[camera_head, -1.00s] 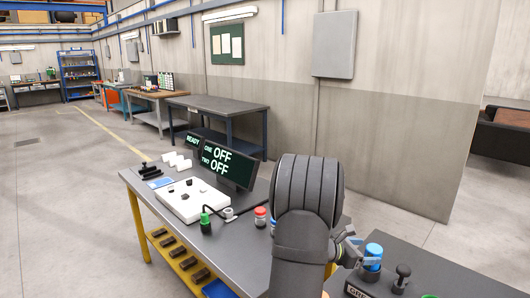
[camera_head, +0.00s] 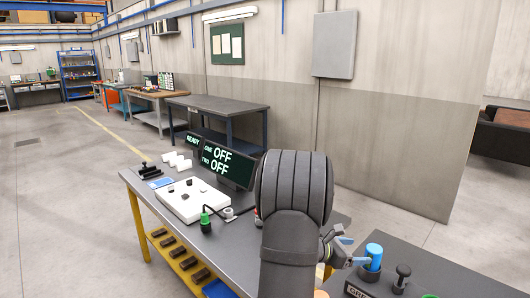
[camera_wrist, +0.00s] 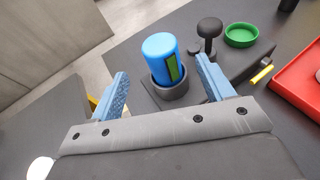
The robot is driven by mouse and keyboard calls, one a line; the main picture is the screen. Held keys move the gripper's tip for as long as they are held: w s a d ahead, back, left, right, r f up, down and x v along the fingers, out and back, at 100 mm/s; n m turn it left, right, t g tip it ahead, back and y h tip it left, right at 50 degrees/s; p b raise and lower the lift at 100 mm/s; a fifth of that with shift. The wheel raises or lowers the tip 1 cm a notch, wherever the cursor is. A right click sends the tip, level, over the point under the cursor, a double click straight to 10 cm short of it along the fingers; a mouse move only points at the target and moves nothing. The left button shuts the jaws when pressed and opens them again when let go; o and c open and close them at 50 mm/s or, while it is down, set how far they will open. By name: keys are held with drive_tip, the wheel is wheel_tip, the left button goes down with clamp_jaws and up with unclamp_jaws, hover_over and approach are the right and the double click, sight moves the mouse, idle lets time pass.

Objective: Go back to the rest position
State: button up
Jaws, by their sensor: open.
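My gripper (camera_wrist: 160,92) is open, with its two blue fingers spread apart and nothing between their tips. In the head view my gripper (camera_head: 340,248) is at the right end of the table, partly hidden by my arm. A blue cylinder (camera_wrist: 160,58) with a green and dark mark stands upright in a dark round holder (camera_wrist: 172,89), just beyond the fingers. In the head view the blue cylinder (camera_head: 374,251) is just right of my gripper, apart from it.
In the head view, a white board (camera_head: 193,200), a green-capped item (camera_head: 205,219) and display screens (camera_head: 228,164) stand on the left table.

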sight(379, 247)
drive_tip(key=x, duration=1)
drive_tip(key=shift+w+d+f, duration=0.1)
drive_tip(key=shift+d+f, duration=0.05)
drive_tip(key=shift+d, duration=0.1)
drive_tip(key=r, duration=0.5)
drive_tip(key=shift+a+r, duration=0.25)
drive_tip(key=shift+r, duration=0.55)
drive_tip(key=o, duration=0.6)
